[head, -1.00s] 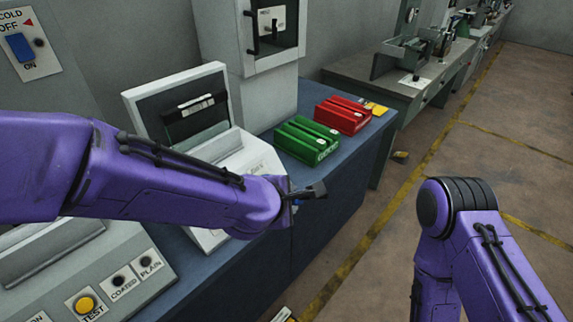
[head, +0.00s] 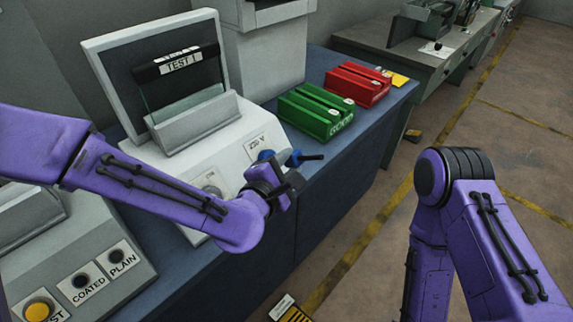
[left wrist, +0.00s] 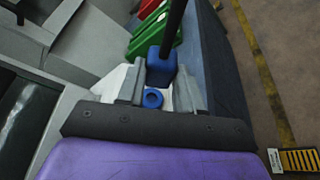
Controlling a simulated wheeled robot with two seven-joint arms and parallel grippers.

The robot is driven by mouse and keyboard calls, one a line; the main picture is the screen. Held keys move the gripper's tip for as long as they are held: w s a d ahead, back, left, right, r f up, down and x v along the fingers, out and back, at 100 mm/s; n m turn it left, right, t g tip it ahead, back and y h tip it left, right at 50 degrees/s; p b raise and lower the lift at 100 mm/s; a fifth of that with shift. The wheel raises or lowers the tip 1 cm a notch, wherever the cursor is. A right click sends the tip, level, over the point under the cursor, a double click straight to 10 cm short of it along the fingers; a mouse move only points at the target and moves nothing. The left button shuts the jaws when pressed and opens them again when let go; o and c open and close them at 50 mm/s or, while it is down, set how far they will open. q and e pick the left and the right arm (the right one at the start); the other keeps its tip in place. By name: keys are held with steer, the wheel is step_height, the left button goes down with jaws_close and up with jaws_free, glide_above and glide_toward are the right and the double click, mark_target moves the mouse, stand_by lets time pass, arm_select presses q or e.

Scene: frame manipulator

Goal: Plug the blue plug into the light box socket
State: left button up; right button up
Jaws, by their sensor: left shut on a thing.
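My left gripper (head: 285,183) is in front of the right side of the white light box (head: 228,135). It is shut on the blue plug (head: 294,158), whose black cable points right. In the left wrist view the plug (left wrist: 162,68) sits between the two grey fingers, cable pointing up. A blue ring with a hole (left wrist: 152,98), seemingly the socket, shows between the fingers, just apart from the plug. In the head view a round blue part (head: 265,155) by the box's label seems to be the same ring; fingers partly hide this area. My right gripper is out of view.
A green tray (head: 316,112) and a red tray (head: 357,84) stand on the blue bench (head: 335,150) behind the plug. A grey panel with a yellow button (head: 39,310) is at lower left. The floor to the right is open.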

mark_target(285, 166)
arm_select(q)
steer(key=w, duration=0.1)
steer(key=f, duration=0.1)
steer(key=w+f, duration=0.1)
steer(key=shift+w+a+b, duration=0.25)
steer(key=shift+w+b, duration=0.1)
steer(key=shift+b, duration=0.05)
steer(key=w+a+f+b, duration=0.2)
steer(key=shift+a+f, duration=0.15)
steer(key=shift+a, duration=0.25)
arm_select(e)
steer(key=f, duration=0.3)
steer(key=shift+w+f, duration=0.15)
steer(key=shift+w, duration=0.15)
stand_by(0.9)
arm_select(q)
steer(key=shift+w+a+f+b, duration=0.25)
steer(key=shift+w+a+b, duration=0.05)
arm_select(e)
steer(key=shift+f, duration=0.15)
arm_select(q)
steer(key=o, duration=1.1)
steer(key=shift+c, duration=0.2)
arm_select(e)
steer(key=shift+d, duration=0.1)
